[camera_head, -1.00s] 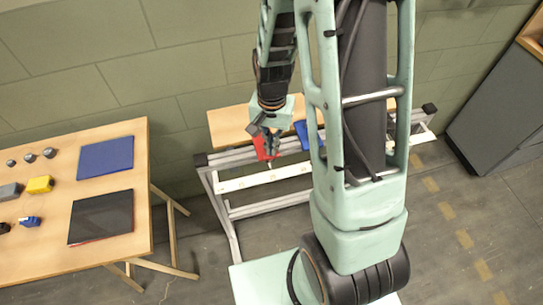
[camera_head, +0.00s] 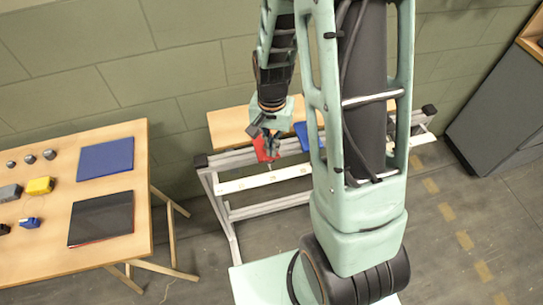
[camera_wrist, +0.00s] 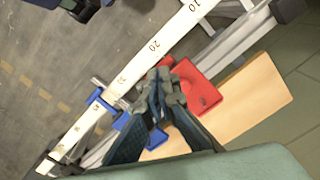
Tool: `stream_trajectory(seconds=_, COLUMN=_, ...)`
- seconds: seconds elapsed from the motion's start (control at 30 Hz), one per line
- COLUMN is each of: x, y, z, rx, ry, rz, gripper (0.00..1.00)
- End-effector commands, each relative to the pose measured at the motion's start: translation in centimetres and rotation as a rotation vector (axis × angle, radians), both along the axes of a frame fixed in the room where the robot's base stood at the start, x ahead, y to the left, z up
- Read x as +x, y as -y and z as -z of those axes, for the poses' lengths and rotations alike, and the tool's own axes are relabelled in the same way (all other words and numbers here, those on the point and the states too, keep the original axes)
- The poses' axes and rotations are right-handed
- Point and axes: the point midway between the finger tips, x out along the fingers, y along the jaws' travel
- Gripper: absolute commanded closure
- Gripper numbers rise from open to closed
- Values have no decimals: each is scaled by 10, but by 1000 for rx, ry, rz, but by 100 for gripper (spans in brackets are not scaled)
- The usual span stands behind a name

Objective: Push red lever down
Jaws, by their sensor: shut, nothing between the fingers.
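The red lever (camera_head: 262,150) is at the left end of a metal-framed rail stand, and it also shows in the wrist view (camera_wrist: 204,94) as a red block with a hole. My gripper (camera_head: 266,133) is right at the red piece in the head view. In the wrist view my gripper (camera_wrist: 160,86) is shut and empty, its tips close beside the red piece's left edge. I cannot tell whether they touch it. The gripper hides part of the red piece.
A numbered white scale (camera_head: 265,179) runs along the stand. A blue piece (camera_head: 301,135) sits right of the red one, and a blue slider (camera_wrist: 102,103) is on the scale. A wooden table (camera_head: 55,165) with small objects and panels stands at left.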

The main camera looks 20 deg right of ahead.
Motion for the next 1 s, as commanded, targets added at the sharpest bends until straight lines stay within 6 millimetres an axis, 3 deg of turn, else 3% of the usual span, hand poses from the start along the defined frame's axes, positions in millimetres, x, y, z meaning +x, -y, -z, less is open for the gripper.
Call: stream_trajectory(seconds=1.0, x=0, y=0, z=13, rx=0, ry=0, rz=0, gripper=100)
